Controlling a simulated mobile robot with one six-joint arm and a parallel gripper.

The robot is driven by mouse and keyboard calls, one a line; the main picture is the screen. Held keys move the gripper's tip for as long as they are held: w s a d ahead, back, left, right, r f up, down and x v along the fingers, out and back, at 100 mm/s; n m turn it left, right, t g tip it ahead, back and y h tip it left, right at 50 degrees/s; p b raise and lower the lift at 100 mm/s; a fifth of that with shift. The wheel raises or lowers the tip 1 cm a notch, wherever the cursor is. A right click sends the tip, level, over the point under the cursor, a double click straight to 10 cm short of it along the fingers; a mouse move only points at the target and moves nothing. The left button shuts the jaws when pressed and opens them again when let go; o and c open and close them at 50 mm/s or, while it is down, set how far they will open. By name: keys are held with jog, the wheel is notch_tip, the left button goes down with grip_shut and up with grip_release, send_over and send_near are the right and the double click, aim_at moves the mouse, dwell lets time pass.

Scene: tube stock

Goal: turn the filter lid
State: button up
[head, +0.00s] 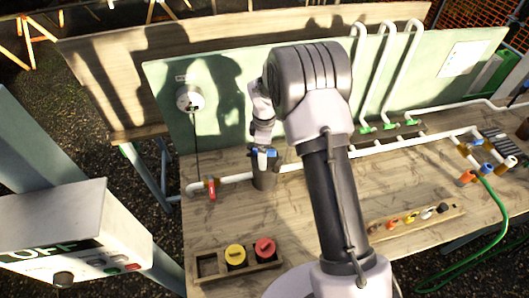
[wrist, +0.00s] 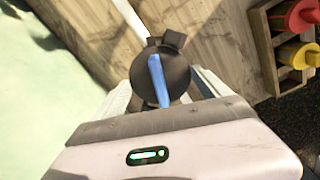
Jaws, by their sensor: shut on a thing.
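The filter lid (wrist: 177,71) is a dark round cap with a blue raised bar across it, in the middle of the wrist view. It sits on top of the dark filter housing (head: 265,181), which stands upright in the white pipe line on the bench. My gripper (head: 264,156) is over the housing from above and shut on the lid. One finger shows on each side of the lid in the wrist view. The fingertips are partly hidden behind the gripper body and the lid.
A red-handled valve (head: 211,188) sits on the pipe left of the filter. A wooden box (head: 208,265) with a yellow cap (head: 235,254) and a red cap (head: 265,247) lies at the front. A green panel (head: 215,133) with a gauge (head: 190,98) stands close behind.

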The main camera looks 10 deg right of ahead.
jog(key=shift+m, duration=0.8)
jog(key=m+b, duration=0.1)
jog(key=m, duration=0.1)
jog(key=shift+f+m+b, duration=0.15)
jog(key=shift+m+b, duration=0.15)
jog(key=shift+m, duration=0.8)
jog(key=o, duration=1.3)
jog(key=shift+c, duration=0.2)
jog(key=shift+r, duration=0.3)
